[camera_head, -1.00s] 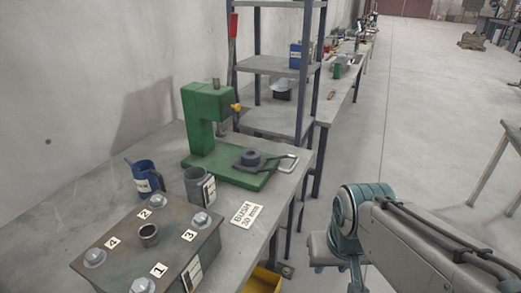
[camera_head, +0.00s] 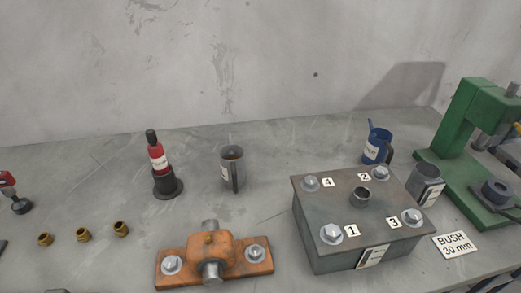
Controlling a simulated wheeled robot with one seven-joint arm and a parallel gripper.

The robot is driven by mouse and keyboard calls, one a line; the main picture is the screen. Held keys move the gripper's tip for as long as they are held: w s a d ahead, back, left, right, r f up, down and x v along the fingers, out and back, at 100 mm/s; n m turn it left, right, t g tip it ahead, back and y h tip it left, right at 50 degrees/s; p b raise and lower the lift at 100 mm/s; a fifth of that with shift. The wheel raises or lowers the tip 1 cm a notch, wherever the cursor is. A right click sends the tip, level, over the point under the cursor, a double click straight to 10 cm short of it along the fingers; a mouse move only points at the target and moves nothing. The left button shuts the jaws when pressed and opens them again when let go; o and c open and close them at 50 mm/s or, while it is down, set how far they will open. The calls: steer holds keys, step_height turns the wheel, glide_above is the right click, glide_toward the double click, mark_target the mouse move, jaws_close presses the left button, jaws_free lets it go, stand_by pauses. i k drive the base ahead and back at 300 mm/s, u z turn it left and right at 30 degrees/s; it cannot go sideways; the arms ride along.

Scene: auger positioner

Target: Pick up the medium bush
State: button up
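Three small brass bushes stand in a row on the grey bench at the left: a left one (camera_head: 45,239), a middle one (camera_head: 83,234) and a right one (camera_head: 120,228). They are close in size, and I cannot tell for sure from here which is the medium bush. They stand apart from each other and nothing touches them. My gripper and arm are not in view.
An orange bearing block (camera_head: 208,255) is right of the bushes. Behind stand a red bottle (camera_head: 157,158) in a black holder and a grey mug (camera_head: 232,170). Further right are a bolted steel box (camera_head: 340,235), a blue mug (camera_head: 377,147) and a green press (camera_head: 465,130).

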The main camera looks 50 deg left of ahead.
mark_target(82, 234)
steer(key=u, duration=5.3)
steer(key=i, duration=1.6)
steer(key=z, duration=2)
